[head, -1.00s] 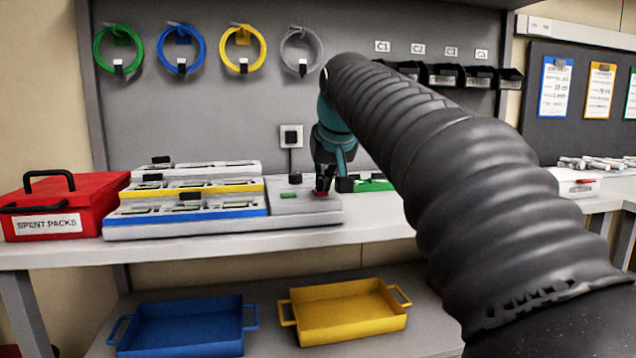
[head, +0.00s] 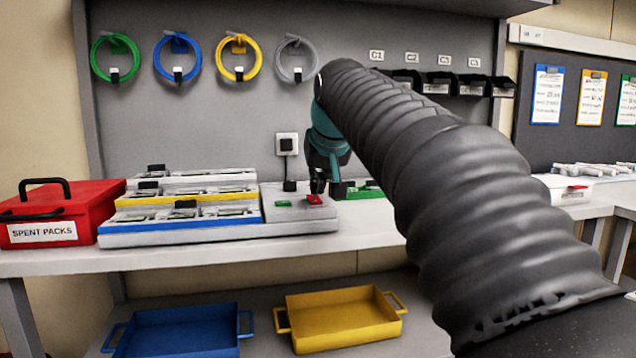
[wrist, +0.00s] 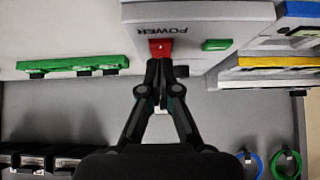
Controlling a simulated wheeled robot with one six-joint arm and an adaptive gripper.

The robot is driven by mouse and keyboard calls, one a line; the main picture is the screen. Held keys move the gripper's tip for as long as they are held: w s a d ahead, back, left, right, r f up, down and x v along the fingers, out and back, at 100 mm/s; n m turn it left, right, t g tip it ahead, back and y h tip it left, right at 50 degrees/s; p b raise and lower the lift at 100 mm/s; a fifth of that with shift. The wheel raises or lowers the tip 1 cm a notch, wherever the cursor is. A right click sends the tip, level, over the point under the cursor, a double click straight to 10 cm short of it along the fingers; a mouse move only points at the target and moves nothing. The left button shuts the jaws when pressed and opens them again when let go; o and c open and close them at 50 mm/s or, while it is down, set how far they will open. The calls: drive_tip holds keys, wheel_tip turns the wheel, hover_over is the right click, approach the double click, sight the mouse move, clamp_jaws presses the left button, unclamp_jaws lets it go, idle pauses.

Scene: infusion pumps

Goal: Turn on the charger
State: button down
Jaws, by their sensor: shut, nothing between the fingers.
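The charger (head: 180,238) is a grey, stepped unit on the bench with white, yellow and blue-edged rows. Its control box (head: 300,214) is at the right end, with a red switch (head: 315,199) on top. In the wrist view, the switch (wrist: 160,48) sits beside an upside-down POWER label (wrist: 167,29) and a bright green rectangle (wrist: 217,45). My gripper (head: 319,190) is shut and empty, its tips just behind the switch in the head view. In the wrist view, the fingertips (wrist: 160,64) are at the switch's lower edge; I cannot tell whether they touch.
A red SPENT PACKS box (head: 62,212) stands left of the charger. A green strip (head: 366,190) lies right of the control box. A wall socket (head: 287,144) with a cable is behind. Blue (head: 180,333) and yellow (head: 338,318) trays sit on the shelf below.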

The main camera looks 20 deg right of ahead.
drive_tip(key=r+p, duration=0.1)
drive_tip(key=r, duration=0.1)
drive_tip(key=r+p, duration=0.1)
drive_tip(key=shift+s+r, duration=0.2)
drive_tip(key=shift+r, duration=0.2)
drive_tip(key=s+f+v, duration=0.1)
drive_tip(key=v, duration=0.9)
drive_tip(key=shift+s, duration=0.15)
drive_tip(key=shift+a, duration=0.1)
wheel_tip(320, 180, down, 17)
drive_tip(key=s+g, duration=0.1)
drive_tip(key=s, duration=0.1)
drive_tip(key=s+a+f+g, duration=0.1)
drive_tip(key=s+a+f, duration=0.2)
drive_tip(key=s+f, duration=1.6)
drive_tip(key=shift+f+n+g, duration=0.3)
drive_tip(key=shift+f+g, duration=0.1)
drive_tip(key=shift+f, duration=0.5)
